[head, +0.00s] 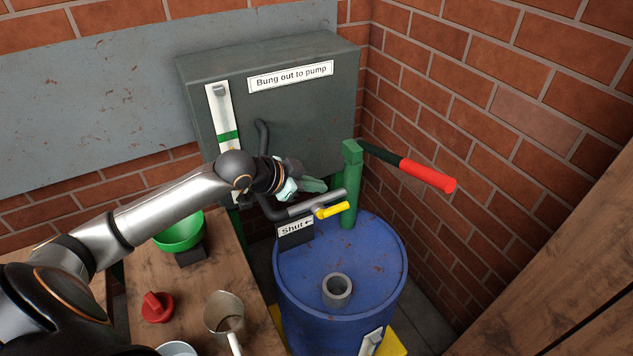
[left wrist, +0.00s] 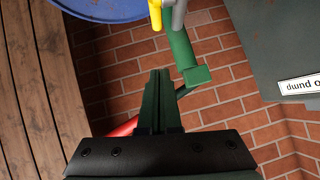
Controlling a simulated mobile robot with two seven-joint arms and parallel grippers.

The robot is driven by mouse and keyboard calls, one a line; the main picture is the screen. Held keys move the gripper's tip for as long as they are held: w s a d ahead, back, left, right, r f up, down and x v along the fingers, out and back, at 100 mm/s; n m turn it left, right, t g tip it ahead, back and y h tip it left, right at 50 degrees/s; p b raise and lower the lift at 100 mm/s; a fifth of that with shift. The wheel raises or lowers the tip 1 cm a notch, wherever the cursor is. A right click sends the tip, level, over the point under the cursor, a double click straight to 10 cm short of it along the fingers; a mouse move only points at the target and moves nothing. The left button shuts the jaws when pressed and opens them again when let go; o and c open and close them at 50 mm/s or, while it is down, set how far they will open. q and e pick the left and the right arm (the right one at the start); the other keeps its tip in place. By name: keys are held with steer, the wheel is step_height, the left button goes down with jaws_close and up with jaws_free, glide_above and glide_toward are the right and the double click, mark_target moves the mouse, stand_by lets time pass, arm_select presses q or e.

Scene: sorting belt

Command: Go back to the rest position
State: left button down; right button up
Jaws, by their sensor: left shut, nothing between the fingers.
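My left arm reaches in from the left in the head view. Its gripper (head: 322,186) is shut and empty, in front of the grey cabinet (head: 300,115) and just above the grey spout with the yellow lever (head: 333,210). In the left wrist view the closed fingers (left wrist: 160,85) show with nothing between them; the green pump post (left wrist: 184,52) stands beyond them, and the red handle (left wrist: 122,127) is partly hidden behind the gripper. I cannot tell whether the gripper touches the spout. My right gripper is in neither view.
A blue drum (head: 372,255) with a grey open bung collar (head: 337,291) stands below the pump. A wooden bench (head: 207,267) at left holds a green funnel (head: 180,234), a red cap (head: 157,307) and a metal jug (head: 224,312). Brick walls close the corner.

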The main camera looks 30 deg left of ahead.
arm_select(q)
steer(key=s+d+f+n+g, duration=0.1)
steer(key=s+d+f+g, duration=0.1)
steer(key=s+d+f, duration=0.4)
steer(key=s+d+f+g, duration=0.1)
steer(key=s+d+f, duration=0.25)
steer(key=s, duration=0.35)
steer(key=s+f+n+g+y, duration=0.3)
steer(key=s+n, duration=0.1)
steer(key=s, duration=1.1)
steer(key=w+d+f+t+h, duration=0.1)
steer(key=w+d+f+t, duration=0.1)
steer(key=f, duration=0.3)
steer(key=w+d+f+t+h, duration=0.1)
steer(key=w+f+t, duration=0.2)
steer(key=f, duration=0.3)
steer(key=shift+d+t, duration=0.3)
steer(key=shift+d, duration=0.1)
